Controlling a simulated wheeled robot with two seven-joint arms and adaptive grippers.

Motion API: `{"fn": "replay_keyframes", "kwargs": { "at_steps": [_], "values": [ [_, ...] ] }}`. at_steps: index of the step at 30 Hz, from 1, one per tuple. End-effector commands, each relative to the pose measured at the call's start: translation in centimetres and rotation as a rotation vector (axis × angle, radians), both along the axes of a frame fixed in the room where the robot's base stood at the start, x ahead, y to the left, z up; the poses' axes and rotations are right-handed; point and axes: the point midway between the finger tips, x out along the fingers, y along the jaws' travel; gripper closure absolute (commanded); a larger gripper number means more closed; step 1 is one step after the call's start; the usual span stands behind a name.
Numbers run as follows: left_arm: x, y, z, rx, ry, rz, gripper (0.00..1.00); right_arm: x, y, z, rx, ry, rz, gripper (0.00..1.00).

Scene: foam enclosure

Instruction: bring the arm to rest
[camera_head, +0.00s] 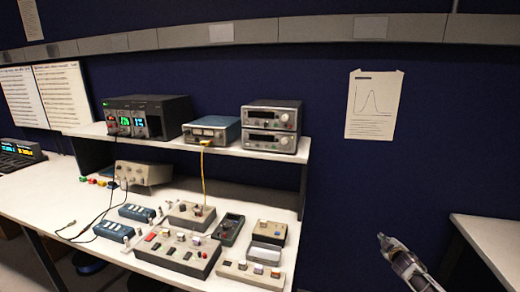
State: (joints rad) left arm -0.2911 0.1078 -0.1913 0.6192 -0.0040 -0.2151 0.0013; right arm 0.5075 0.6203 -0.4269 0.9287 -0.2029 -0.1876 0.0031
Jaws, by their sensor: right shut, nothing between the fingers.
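My right gripper (384,240) shows at the lower right of the head view, with my arm coming up from the bottom edge. Its fingers are shut and hold nothing. It is in the open gap between the white bench on the left and another white table on the right, apart from both. My left gripper is not in view.
The white bench (38,193) carries several instrument boxes and a yellow cable (203,175). Its raised shelf (225,150) holds a black power supply (150,113) and stacked grey units (271,127). A white table (492,238) stands at right. The dark blue wall is behind.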

Motion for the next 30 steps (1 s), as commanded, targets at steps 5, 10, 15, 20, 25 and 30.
{"fn": "replay_keyframes", "kwargs": {
  "at_steps": [5,10,15,20,25,30],
  "values": [
    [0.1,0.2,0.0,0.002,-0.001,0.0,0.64,-3.7,0.2,-7.8,0.108,0.095,-0.073,1.0],
    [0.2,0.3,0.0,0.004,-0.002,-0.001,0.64,-7.7,0.8,-14.5,0.197,0.177,-0.134,1.0],
    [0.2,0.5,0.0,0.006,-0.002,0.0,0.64,-12.2,2.1,-20.9,0.278,0.256,-0.187,1.0],
    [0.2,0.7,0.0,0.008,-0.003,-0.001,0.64,-17.0,3.6,-26.3,0.338,0.33,-0.231,1.0],
    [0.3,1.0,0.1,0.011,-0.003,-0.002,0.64,-22.4,5.7,-31.7,0.391,0.409,-0.274,1.0],
    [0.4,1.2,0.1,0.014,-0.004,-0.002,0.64,-28.2,8.0,-36.5,0.43,0.489,-0.309,1.0]
  ]
}}
